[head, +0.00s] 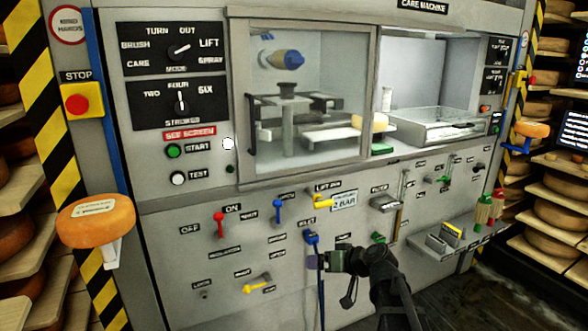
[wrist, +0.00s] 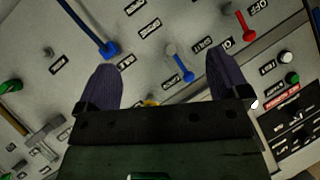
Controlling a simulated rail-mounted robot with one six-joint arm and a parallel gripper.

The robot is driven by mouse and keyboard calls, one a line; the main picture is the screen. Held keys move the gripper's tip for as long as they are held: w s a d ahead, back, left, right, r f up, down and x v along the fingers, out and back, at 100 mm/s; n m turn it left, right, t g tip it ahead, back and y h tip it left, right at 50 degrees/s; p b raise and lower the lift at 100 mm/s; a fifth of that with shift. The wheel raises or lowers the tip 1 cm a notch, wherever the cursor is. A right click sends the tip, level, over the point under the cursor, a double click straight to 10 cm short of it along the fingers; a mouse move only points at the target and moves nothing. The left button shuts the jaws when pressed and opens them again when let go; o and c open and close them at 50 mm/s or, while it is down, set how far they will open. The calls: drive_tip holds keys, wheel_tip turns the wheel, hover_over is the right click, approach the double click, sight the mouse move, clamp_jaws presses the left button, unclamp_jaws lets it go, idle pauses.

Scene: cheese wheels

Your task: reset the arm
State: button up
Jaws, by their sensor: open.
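My gripper (head: 326,260) is in front of the lower control panel in the head view, close to the blue inlet lever (head: 311,238). In the wrist view its two dark purple fingers (wrist: 163,78) stand wide apart with nothing held between them. The blue inlet lever (wrist: 108,48) shows just past the left fingertip; I cannot tell whether they touch. A smaller blue lever (wrist: 188,75) and a red lever (wrist: 246,36) show between and beyond the fingers. My arm comes in from the lower right in the head view.
The care machine's panel (head: 160,230) carries a red lever (head: 219,222), a blue lever (head: 278,210) and yellow levers (head: 322,202). A cheese wheel (head: 95,220) rests on a bracket at left. A glass-fronted chamber (head: 310,100) is above. A small shelf (head: 455,245) juts out at right.

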drive_tip(key=s+d+f+m+g+h+p, duration=0.1)
drive_tip(key=s+d+f+g+h, duration=0.15)
drive_tip(key=s, duration=0.45)
drive_tip(key=s+d+f+m+g+h, duration=0.1)
drive_tip(key=s+f+g+h, duration=0.2)
drive_tip(key=s, duration=0.5)
drive_tip(key=s+d+f+m+g+h+p, duration=0.1)
drive_tip(key=s+d+f+g+h, duration=0.2)
drive_tip(key=s, duration=0.4)
wheel_tip(320, 180, up, 22)
drive_tip(key=p, duration=1.9)
drive_tip(key=shift+w+a+f+p, duration=0.25)
drive_tip(key=shift+w+a+p, duration=0.05)
drive_tip(key=shift+w+p, duration=0.1)
